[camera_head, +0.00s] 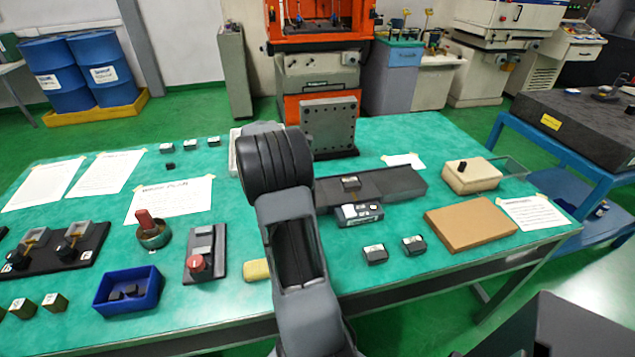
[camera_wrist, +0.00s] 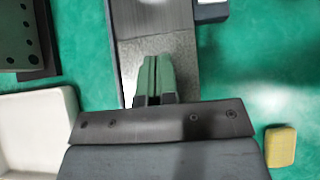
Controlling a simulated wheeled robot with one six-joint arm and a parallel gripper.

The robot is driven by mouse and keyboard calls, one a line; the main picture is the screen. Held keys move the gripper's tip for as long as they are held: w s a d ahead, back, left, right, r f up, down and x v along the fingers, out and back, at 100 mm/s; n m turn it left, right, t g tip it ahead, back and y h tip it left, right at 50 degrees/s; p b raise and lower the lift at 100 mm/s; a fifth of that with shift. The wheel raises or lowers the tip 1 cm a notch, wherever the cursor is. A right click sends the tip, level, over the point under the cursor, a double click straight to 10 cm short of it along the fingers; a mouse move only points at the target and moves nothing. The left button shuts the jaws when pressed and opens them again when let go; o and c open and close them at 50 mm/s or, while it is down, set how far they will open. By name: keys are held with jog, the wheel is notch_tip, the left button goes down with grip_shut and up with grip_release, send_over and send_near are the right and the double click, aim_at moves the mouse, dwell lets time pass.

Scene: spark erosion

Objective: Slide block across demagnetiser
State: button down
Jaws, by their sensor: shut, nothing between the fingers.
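My gripper (camera_wrist: 155,72) shows in the wrist view, its two green fingers shut together and empty. It is over the bare grey end of a long dark plate (camera_wrist: 180,22); I cannot tell whether the fingertips touch it. In the head view my arm hides the gripper and the plate's left end. The plate (camera_head: 398,184) carries a small dark block (camera_head: 350,183) with a pale top label, right of my arm. I take the plate to be the demagnetiser, though no readable label confirms this. A grey control box (camera_head: 358,214) sits at its front edge.
Two dark blocks (camera_head: 375,254) (camera_head: 413,245) stand near the front edge. A brown board (camera_head: 470,225) and a cream box (camera_head: 472,176) with a black knob are at right. A yellow block (camera_head: 256,270), a red-knobbed device (camera_head: 200,265) and a blue bin (camera_head: 128,290) are at left.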

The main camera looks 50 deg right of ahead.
aim_at(343, 189)
jog(key=x, duration=0.9)
jog(key=shift+s+d, duration=0.1)
jog(key=shift+s, duration=0.05)
jog(key=shift+s+d+r, duration=0.15)
jog(key=shift+s+d, duration=0.5)
jog(key=shift+d, duration=0.15)
jog(key=shift+s+d+p, duration=0.3)
jog(key=shift+s+d, duration=0.2)
jog(key=shift+d, duration=0.15)
